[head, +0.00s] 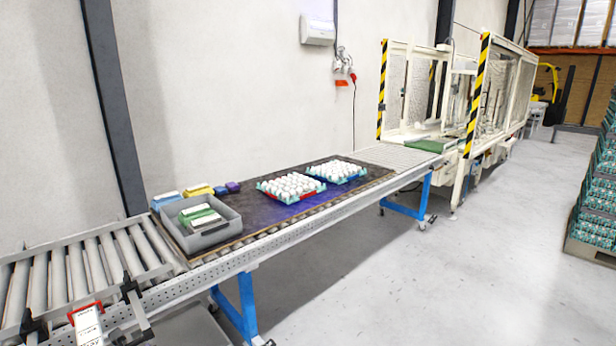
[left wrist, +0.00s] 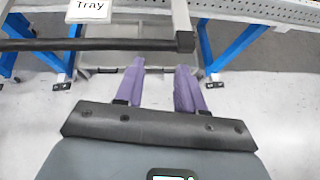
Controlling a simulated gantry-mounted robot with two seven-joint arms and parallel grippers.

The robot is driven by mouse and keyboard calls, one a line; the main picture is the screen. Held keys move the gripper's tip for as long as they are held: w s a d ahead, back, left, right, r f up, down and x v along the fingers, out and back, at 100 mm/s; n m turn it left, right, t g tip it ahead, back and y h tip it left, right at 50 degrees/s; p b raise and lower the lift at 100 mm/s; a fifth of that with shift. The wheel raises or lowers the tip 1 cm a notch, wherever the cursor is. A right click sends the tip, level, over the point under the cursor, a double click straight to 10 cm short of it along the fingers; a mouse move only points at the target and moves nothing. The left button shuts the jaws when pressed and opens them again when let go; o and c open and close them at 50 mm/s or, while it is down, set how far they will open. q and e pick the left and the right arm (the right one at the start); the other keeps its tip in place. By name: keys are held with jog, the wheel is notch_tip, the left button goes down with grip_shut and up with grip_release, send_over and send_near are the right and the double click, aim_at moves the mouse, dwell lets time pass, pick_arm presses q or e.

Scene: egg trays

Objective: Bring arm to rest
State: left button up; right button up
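My left gripper (left wrist: 160,75) shows in the left wrist view. Its two purple fingers are apart with nothing between them, above bare floor in front of the conveyor frame. Neither gripper shows in the head view, and my right gripper is out of sight. Two teal egg trays full of white eggs stand on the conveyor: a nearer egg tray (head: 268,192) and a farther egg tray (head: 357,178). A grey bin (head: 214,237) with green and white cartons stands to their left. I see no contact between my left gripper and any of these.
A dark bar (left wrist: 90,44) and a white "Tray" sign (left wrist: 89,9) lie beyond my left fingers. Blue conveyor legs (left wrist: 235,46) stand at both sides. Small coloured boxes (head: 200,190) sit behind the bin. A caged machine (head: 460,100) stands at the far end; the aisle floor (head: 450,270) is clear.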

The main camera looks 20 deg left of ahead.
pick_arm(q)
jog(key=s+d+f+g+h+p, duration=0.1)
jog(key=s+d+f+h, duration=0.1)
jog(key=s+d+f, duration=0.3)
jog(key=s+d+f+g+h+p, duration=0.1)
jog(key=s+d+f+h+p, duration=0.1)
jog(key=d+f, duration=0.45)
jog(key=s+d+r+n+g+h+p, duration=0.1)
jog(key=s+d+n+h+p, duration=0.1)
jog(key=s+d+n, duration=0.6)
jog(key=s+d+r+n+g+h+p, duration=0.1)
jog(key=s+d+n+h+p, duration=0.3)
jog(key=d, duration=0.9)
notch_tip(320, 180, up, 44)
jog(key=s+d+n+p, duration=0.1)
jog(key=n+p, duration=1)
jog(key=p, duration=2.5)
jog(key=shift+s+r+n+t+p, duration=0.3)
jog(key=shift+s+t+p, duration=0.1)
jog(key=shift+s, duration=0.45)
jog(key=shift+d, duration=0.1)
